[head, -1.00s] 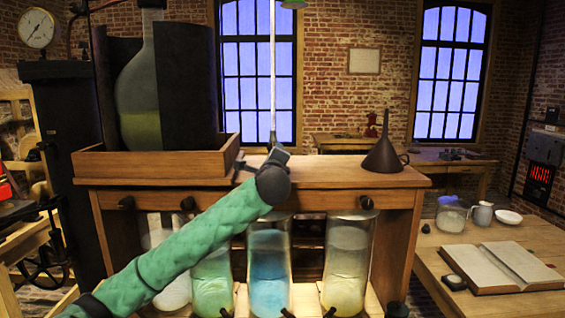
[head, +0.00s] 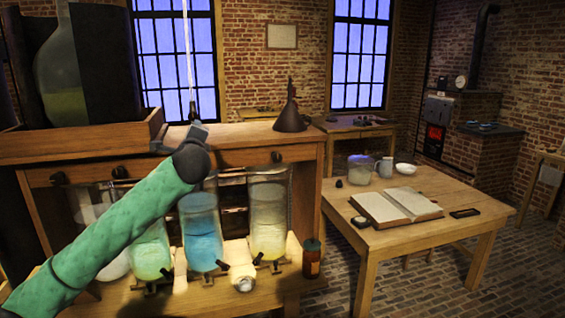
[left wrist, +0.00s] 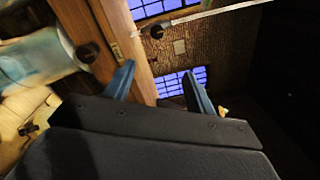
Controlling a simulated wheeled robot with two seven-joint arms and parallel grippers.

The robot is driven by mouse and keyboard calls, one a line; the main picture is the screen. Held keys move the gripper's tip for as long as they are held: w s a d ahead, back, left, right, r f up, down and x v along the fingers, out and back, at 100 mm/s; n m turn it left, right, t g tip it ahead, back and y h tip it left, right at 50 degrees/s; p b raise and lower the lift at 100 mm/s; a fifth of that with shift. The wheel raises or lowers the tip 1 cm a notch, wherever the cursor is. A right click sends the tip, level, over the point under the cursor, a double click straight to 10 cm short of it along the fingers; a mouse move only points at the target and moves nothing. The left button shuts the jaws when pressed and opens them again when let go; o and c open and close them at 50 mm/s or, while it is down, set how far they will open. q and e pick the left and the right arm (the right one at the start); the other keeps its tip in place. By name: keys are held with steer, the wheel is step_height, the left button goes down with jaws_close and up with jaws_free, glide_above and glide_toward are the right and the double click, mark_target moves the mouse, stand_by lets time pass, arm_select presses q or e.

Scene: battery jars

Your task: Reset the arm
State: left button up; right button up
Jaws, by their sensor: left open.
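My left arm, in a green sleeve (head: 110,235), reaches up from the lower left in the head view. My left gripper (head: 195,128) is in front of the wooden stand's top shelf (head: 240,140). In the left wrist view its two blue-grey fingers (left wrist: 157,68) are apart with nothing between them. A thin pale rod (head: 187,60) hangs down above the gripper in the head view; I cannot tell its distance from the gripper. The glass jars below include a blue one (head: 202,235), a green one (head: 150,248) and a pale yellow one (head: 269,222). My right gripper is not in view.
A dark funnel (head: 291,118) stands on the shelf's right end. A large flask (head: 62,75) sits in a wooden tray (head: 85,138) at left. A small brown bottle (head: 312,258) stands right of the jars. The right table (head: 400,240) holds an open book (head: 397,206).

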arm_select(q)
step_height(320, 180, down, 30)
steer(key=w+d+n+g+h, duration=0.2)
steer(key=w+n+g, duration=0.1)
steer(key=n+g, duration=0.1)
steer(key=s+d+f+n+g+h, duration=0.15)
steer(key=s+f, duration=0.45)
steer(key=f, duration=1)
steer(key=s+a+f+n+g, duration=0.1)
steer(key=s+f+n+g, duration=0.35)
steer(key=f, duration=1.25)
steer(key=s+d+f+n+g+h, duration=0.2)
steer(key=s+f+n+g, duration=0.15)
steer(key=s+f, duration=2.2)
steer(key=s+f+n+g, duration=0.1)
steer(key=s+f, duration=0.3)
steer(key=s, duration=0.4)
steer(key=s+d+f+n+g, duration=0.1)
steer(key=s+f+n, duration=0.1)
steer(key=s+f, duration=0.3)
steer(key=s+f+n+g, duration=0.1)
steer(key=s+f, duration=0.4)
steer(key=s, duration=0.8)
steer(key=shift+d+n, duration=0.3)
steer(key=shift+n, duration=0.05)
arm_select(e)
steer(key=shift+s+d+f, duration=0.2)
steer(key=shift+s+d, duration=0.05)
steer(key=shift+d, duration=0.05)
